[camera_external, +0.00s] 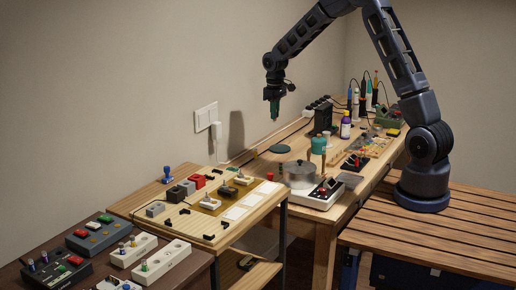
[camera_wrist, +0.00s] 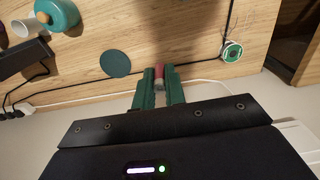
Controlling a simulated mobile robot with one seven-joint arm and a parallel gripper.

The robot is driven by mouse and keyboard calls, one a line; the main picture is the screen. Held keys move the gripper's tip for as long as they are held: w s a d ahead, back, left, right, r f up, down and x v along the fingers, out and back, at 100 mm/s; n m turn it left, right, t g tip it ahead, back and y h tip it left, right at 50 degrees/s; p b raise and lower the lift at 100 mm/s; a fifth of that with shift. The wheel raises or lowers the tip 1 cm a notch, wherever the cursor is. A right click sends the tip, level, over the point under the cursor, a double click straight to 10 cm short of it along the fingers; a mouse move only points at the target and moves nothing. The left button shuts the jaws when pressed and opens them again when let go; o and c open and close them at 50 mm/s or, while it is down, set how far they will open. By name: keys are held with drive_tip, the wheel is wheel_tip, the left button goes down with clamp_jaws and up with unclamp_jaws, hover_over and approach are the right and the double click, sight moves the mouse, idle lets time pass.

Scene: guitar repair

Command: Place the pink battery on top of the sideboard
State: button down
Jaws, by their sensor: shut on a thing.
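My gripper (camera_external: 274,115) hangs pointing down in the air above the back of the wooden workbench (camera_external: 345,205), near the wall. In the wrist view its green fingers (camera_wrist: 160,82) are shut on the pink battery (camera_wrist: 159,72), a small reddish-pink piece with a pale end. The battery cannot be made out in the outside view. A dark brown surface (camera_external: 20,275) at the lower left and a light wooden unit (camera_external: 135,207) beside it hold several devices; I cannot tell which is the sideboard.
A metal pot (camera_external: 299,174), a purple bottle (camera_external: 346,127) and a teal disc (camera_external: 279,148) stand or lie on the workbench. A black cable (camera_wrist: 75,92) and a green spool (camera_wrist: 232,51) show near the gripper.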

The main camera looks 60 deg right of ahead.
sight(277, 164)
drive_tip(key=f, duration=0.6)
drive_tip(key=d+f, duration=0.1)
drive_tip(key=f, duration=1.2)
drive_tip(key=shift+s+d, duration=0.15)
drive_tip(key=shift+s, duration=0.1)
drive_tip(key=shift+f, duration=0.1)
drive_tip(key=c, duration=1.5)
unclamp_jaws()
drive_tip(key=shift+o, duration=0.2)
